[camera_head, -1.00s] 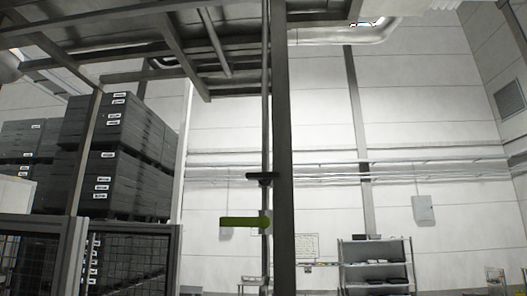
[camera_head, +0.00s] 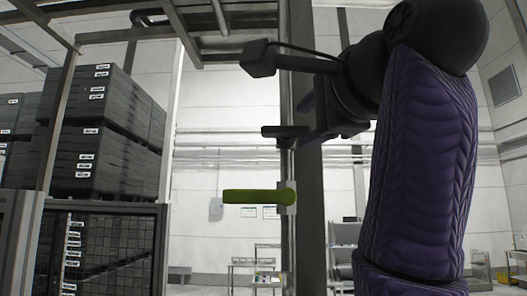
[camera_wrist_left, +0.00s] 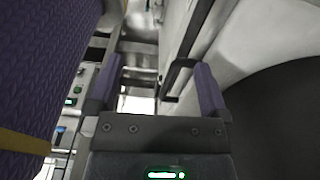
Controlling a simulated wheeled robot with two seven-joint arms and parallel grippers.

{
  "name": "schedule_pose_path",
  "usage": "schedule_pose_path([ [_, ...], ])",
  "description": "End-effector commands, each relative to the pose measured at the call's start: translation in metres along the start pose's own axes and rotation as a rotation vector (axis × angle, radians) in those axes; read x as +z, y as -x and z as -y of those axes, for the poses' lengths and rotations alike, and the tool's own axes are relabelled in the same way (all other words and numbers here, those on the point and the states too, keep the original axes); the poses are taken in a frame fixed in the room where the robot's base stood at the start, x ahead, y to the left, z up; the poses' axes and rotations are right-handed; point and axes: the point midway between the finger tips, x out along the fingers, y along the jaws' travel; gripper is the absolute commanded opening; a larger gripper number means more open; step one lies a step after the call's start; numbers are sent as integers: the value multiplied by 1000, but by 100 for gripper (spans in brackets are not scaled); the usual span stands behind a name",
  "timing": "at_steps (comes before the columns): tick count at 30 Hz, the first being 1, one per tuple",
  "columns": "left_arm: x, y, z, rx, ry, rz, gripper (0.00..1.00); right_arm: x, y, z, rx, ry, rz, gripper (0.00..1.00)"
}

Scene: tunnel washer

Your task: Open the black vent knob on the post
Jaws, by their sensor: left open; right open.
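The black vent knob (camera_head: 280,131) is a dark flat bar on the post, above a green lever handle (camera_head: 255,196) that points left. My right arm comes in from the right, and its right gripper (camera_head: 305,105) is at the post at knob height. It overlaps the right side of the knob in the picture, so I cannot tell whether they touch. The right gripper is open, with its fingers partly hidden by its own body. My left gripper (camera_wrist_left: 153,88) shows only in the left wrist view. It is open, with nothing held between its purple fingers.
A tall dark post (camera_head: 309,215) stands just behind the knob and lever. Stacked dark crates (camera_head: 105,135) and a mesh fence (camera_head: 110,245) are on the left. A shelf (camera_head: 344,238) is farther back. Space left of the lever looks clear.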

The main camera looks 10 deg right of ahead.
Motion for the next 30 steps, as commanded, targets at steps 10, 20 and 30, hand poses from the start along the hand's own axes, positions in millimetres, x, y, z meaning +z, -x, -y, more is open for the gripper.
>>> schedule_pose_path([
  [10, 12, 45, -2, 4, -1, 31, 100, 1, -61, 10, -1, -4, 0, 53],
  [20, -4, 59, 1, 0, -1, 4, 100, 1, -97, 4, -5, -4, 1, 53],
  [30, 0, 58, 0, 1, -1, 12, 100, 1, -97, 3, -5, -3, 1, 15],
])
